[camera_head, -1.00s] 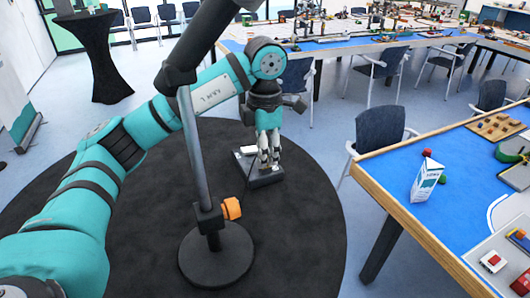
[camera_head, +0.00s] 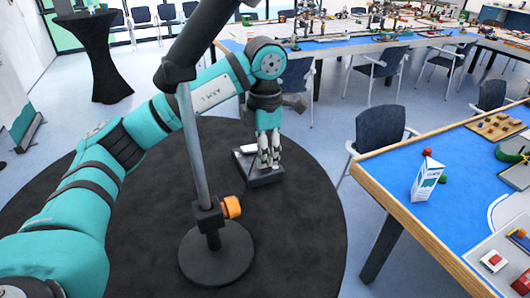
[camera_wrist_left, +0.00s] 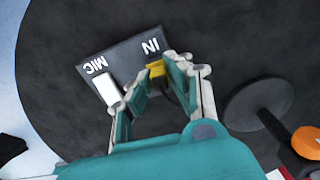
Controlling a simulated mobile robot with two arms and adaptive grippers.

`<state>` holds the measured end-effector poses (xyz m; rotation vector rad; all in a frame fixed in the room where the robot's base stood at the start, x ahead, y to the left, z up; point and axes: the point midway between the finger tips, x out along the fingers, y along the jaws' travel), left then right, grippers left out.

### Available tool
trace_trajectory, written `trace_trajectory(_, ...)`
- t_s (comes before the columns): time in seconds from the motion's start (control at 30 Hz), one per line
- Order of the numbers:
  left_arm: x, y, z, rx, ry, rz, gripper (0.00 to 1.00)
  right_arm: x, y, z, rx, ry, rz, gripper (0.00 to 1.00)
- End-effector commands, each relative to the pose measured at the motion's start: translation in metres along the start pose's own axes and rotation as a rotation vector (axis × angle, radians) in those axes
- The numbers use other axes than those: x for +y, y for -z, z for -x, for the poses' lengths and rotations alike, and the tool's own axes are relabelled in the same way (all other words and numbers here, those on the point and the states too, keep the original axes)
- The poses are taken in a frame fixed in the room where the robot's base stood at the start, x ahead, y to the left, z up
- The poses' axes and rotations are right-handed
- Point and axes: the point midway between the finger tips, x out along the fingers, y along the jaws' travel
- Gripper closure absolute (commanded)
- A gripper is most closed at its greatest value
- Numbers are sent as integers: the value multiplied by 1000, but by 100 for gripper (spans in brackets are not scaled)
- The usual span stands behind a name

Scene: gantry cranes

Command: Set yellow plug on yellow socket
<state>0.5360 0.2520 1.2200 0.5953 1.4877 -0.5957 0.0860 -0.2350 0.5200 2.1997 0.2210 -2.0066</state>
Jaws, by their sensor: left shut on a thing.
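My left gripper (camera_head: 268,160) points down over the box. In the left wrist view its fingers (camera_wrist_left: 158,78) close around a small yellow piece, the yellow plug (camera_wrist_left: 156,69), close beside the IN label. The yellow socket cannot be told apart from the plug. I cannot tell whether the plug touches the box. My right gripper is not in view.
A pole with a round black base (camera_head: 216,258) and an orange knob (camera_head: 232,207) stands left of the box. A blue-topped table (camera_head: 400,190) with a carton (camera_head: 427,180) is at the right. A chair (camera_head: 382,135) stands behind it. The mat around the box is mostly clear.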

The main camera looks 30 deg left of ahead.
Motion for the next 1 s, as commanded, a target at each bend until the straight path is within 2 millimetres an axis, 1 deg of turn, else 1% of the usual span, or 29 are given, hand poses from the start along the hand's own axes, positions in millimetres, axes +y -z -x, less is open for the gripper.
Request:
trace_trajectory(0.17,0,0,0,0,0,0,100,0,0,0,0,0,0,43)
trace_trajectory(0.2,0,0,0,0,0,0,80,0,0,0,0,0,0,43)
trace_trajectory(0.4,0,0,0,0,0,0,55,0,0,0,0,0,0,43)
trace_trajectory(0.57,0,0,0,0,0,0,55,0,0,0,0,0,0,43)
trace_trajectory(0.6,0,0,0,0,0,0,53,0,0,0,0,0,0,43)
trace_trajectory(0.77,0,0,0,0,0,0,32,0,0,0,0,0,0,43)
trace_trajectory(1.0,0,0,0,0,0,0,32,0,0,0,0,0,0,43)
